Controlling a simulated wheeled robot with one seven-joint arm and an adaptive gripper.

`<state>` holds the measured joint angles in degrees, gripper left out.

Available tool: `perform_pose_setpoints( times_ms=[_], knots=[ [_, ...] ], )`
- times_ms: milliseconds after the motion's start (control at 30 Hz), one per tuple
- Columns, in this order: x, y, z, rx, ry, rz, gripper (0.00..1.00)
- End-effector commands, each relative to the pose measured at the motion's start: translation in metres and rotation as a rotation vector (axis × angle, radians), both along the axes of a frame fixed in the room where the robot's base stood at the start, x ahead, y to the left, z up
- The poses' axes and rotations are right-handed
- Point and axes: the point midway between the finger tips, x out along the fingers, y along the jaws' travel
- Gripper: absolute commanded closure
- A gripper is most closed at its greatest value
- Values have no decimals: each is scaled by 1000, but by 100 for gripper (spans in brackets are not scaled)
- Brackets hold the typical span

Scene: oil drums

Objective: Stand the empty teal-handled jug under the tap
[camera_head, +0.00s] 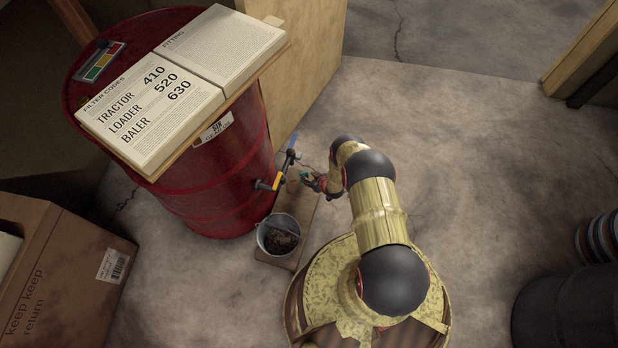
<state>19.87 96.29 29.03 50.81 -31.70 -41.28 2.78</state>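The tap (268,185) sticks out low from the side of the red drum (215,165); a yellow and blue lever-like part (284,165) stands at it. A small teal piece (303,174), which looks like the jug's handle, shows just right of the tap. The jug's body cannot be made out. My gripper (311,180) is right beside the teal piece, reaching in from the right. It is too small to tell whether its fingers are open or closed on it. A grey metal bucket (262,240) with dark contents stands below the tap.
The bucket stands on a narrow wooden board (300,222). An open book (160,128) with filter codes lies on the drum. A cardboard box (70,270) is at lower left, a wooden panel (305,60) behind the drum. Dark drums (570,310) stand at lower right.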

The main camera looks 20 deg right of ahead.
Motion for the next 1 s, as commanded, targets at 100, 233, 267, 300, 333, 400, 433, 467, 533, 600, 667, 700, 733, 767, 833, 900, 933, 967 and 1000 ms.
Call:
perform_pose_setpoints(
  times_ms=[100,233,267,300,333,400,433,467,533,600,667,700,733,767,833,900,933,967,1000],
  knots=[
    [-8,-2,10,1,0,-2,67],
    [-21,-4,23,1,1,-2,67],
    [-24,-5,27,1,1,-2,67],
    [-29,-6,31,1,1,-2,67],
    [-32,-7,34,1,0,-2,67],
    [-40,-7,42,1,1,-3,67],
    [-43,-8,46,1,1,-2,67],
    [-46,-9,49,1,0,-2,67],
    [-54,-10,57,1,1,-3,67],
    [-61,-11,64,1,0,-2,67],
    [-67,-12,69,0,1,-1,67],
    [-69,-13,72,0,0,-1,67],
    [-71,-13,74,0,1,-1,67],
    [-73,-13,75,0,2,-2,67],
    [-76,-13,78,1,1,-2,67],
    [-78,-14,80,0,0,-1,67],
    [-78,-14,81,0,0,0,67],
    [-79,-14,81,0,0,0,67],
    [-79,-14,82,0,0,0,67]
  ],
)
